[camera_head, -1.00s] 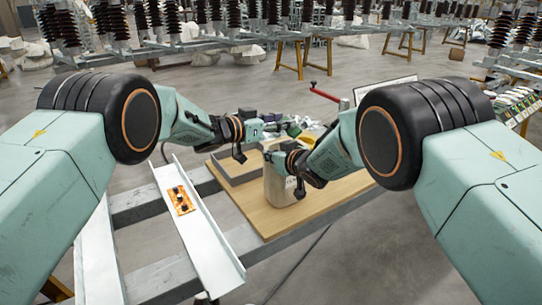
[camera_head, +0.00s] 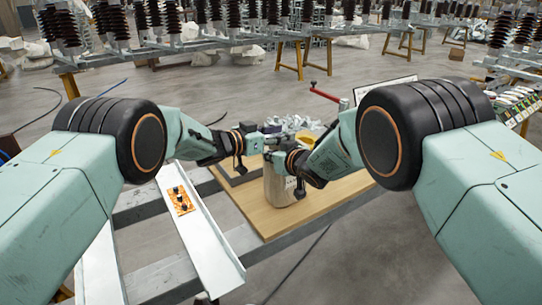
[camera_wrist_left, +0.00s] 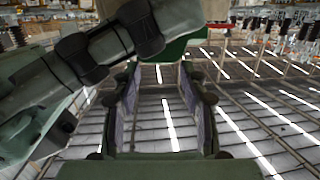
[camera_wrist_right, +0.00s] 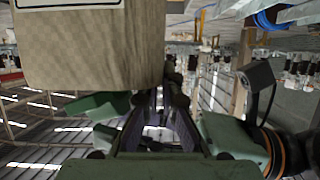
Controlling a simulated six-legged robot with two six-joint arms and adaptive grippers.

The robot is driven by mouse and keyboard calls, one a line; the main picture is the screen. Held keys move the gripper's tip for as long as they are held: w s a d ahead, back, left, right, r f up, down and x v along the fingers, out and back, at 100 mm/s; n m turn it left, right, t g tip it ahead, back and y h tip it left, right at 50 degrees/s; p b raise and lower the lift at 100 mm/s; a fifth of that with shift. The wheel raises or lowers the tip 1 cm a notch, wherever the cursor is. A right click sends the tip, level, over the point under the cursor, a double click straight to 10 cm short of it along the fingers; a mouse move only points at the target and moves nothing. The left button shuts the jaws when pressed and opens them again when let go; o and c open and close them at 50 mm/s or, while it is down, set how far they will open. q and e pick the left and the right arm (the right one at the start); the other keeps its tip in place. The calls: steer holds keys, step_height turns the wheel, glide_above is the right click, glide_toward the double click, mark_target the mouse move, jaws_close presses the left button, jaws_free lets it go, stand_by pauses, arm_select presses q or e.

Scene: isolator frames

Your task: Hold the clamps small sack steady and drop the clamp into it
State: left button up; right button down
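The small sack (camera_head: 279,187) is beige and stands upright on the wooden board, with a label on its side. It also fills the upper left of the right wrist view (camera_wrist_right: 90,50). My right gripper (camera_head: 273,159) is at the sack's top; in the right wrist view its fingers (camera_wrist_right: 163,98) come close together at the sack's edge and appear shut on it. My left gripper (camera_head: 262,141) is above the sack's mouth. In the left wrist view its fingers (camera_wrist_left: 163,95) are apart with nothing visible between them. I cannot see the clamp; the sack's inside is hidden.
A wooden board (camera_head: 330,200) lies under the sack, with a grey metal piece (camera_head: 238,177) behind left. Pale metal parts (camera_head: 288,123) are heaped behind the grippers. A white channel (camera_head: 210,240) holding an orange piece (camera_head: 181,202) is at left. The board's front right is clear.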

arm_select(q)
steer(key=o, duration=0.4)
steer(key=shift+f, duration=0.1)
steer(key=v, duration=1.2)
arm_select(e)
steer(key=c, duration=2)
jaws_free()
steer(key=shift+c, duration=0.2)
steer(key=o, duration=0.6)
